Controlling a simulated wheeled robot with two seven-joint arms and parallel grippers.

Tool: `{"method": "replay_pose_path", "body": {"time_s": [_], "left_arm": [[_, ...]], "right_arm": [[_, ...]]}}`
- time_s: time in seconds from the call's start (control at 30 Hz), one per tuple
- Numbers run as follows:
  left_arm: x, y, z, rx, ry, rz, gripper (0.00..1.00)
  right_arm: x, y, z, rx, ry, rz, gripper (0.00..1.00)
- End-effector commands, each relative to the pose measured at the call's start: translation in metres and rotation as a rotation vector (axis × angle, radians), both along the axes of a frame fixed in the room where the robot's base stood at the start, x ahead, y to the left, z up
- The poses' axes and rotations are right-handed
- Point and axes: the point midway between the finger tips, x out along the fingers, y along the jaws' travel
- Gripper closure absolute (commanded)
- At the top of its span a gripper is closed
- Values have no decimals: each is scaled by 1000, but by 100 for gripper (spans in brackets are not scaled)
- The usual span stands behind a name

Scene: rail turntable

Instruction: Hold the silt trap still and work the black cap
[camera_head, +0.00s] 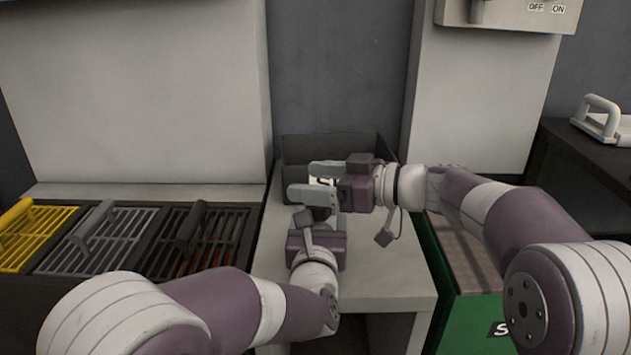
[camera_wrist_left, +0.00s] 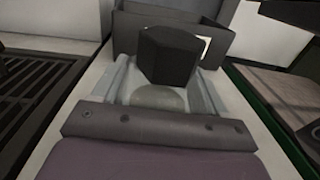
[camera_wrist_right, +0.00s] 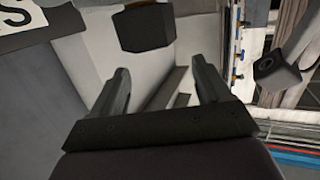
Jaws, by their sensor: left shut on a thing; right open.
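The silt trap (camera_wrist_left: 158,97) shows in the left wrist view as a grey rounded body between the fingers of my left gripper (camera_wrist_left: 163,82), which is shut on it. The black cap (camera_wrist_left: 168,57), dark and faceted, sits above the body. In the right wrist view, a dark block that looks like the cap (camera_wrist_right: 145,27) lies beyond the fingertips of my right gripper (camera_wrist_right: 157,80). The right gripper is open, with nothing between its fingers. In the head view the right gripper (camera_head: 317,181) comes in from the right, just above the left gripper (camera_head: 320,215); the trap is mostly hidden there.
A dark open bin (camera_head: 335,148) stands at the back of the pale bench (camera_head: 375,280). Yellow, grey and black slatted grates (camera_head: 100,240) lie to the left. A green-sided box (camera_head: 460,310) is at the right. The two grippers are very close together.

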Motion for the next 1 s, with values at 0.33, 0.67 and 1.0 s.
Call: {"method": "replay_pose_path", "body": {"time_s": [0.33, 0.67, 1.0], "left_arm": [[0, 0, 1, -1, -3, 0, 82], [0, 0, 1, 0, -3, -1, 82], [0, -1, 1, 1, -3, -2, 82]], "right_arm": [[-1, 3, 0, 2, 1, -438, 23], [4, -1, -2, -3, 3, -671, 23], [4, 0, -10, -2, 3, -668, 23]]}}
